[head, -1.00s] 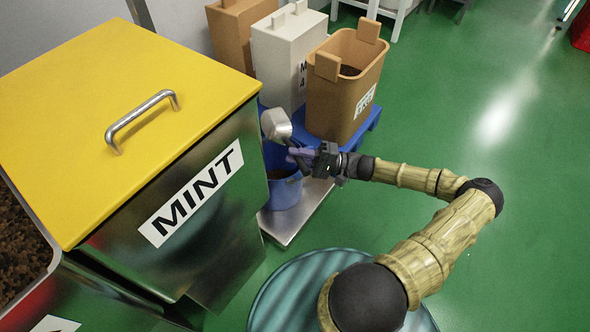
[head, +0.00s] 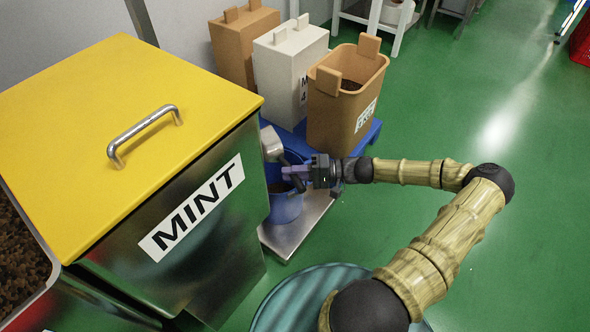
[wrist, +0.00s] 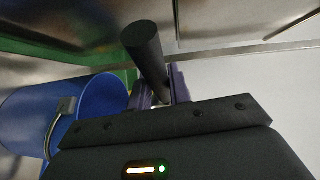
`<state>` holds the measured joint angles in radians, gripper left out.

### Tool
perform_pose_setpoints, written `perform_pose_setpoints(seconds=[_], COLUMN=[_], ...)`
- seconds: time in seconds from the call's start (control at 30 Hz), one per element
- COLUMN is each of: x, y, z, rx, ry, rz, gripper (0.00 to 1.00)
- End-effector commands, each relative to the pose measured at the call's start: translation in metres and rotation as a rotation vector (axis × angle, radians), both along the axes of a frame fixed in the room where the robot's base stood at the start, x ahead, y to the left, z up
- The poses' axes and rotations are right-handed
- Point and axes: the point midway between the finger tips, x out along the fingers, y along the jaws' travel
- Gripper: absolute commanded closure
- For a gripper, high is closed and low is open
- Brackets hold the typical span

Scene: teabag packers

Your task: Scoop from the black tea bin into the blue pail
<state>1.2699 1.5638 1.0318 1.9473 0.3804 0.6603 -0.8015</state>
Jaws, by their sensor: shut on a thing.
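My gripper (head: 296,172) is shut on the dark handle of a metal scoop (head: 270,143). In the head view the scoop's head is partly hidden behind the corner of the MINT bin, and I cannot see what it holds. The blue pail (head: 286,207) stands below the gripper and scoop, on a metal platform. In the wrist view the scoop (wrist: 147,52) shows as a round black handle between purple fingers, with the blue pail (wrist: 28,108) at the left. An open bin of dark brown leaves (head: 22,262) is at the far left; its name is not readable.
The MINT bin (head: 196,203) with its shut yellow lid (head: 75,115) stands close left of the scoop. A brown tub (head: 335,115) and a white box (head: 280,65) stand on a blue pallet behind the pail.

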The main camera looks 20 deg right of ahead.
Motion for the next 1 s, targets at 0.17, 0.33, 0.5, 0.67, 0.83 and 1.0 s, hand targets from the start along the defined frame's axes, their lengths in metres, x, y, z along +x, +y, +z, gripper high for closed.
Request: perform_pose_setpoints(seconds=[0.17, 0.33, 0.5, 0.67, 0.83, 1.0], x=[-0.002, -0.002, -0.003, -0.004, -0.004, -0.004], y=[0.006, 0.011, 0.015, 0.02, 0.023, 0.027], z=[0.002, -0.001, -0.003, 0.007, 0.009, 0.009], rx=[-0.175, -0.326, -0.464, -0.6, -0.756, -0.9], ry=[-0.026, -0.049, -0.069, -0.088, -0.113, -0.134], rz=[0.005, 0.004, 0.004, 0.006, 0.007, 0.005], gripper=[1.0, 1.0, 1.0, 1.0, 1.0, 1.0])
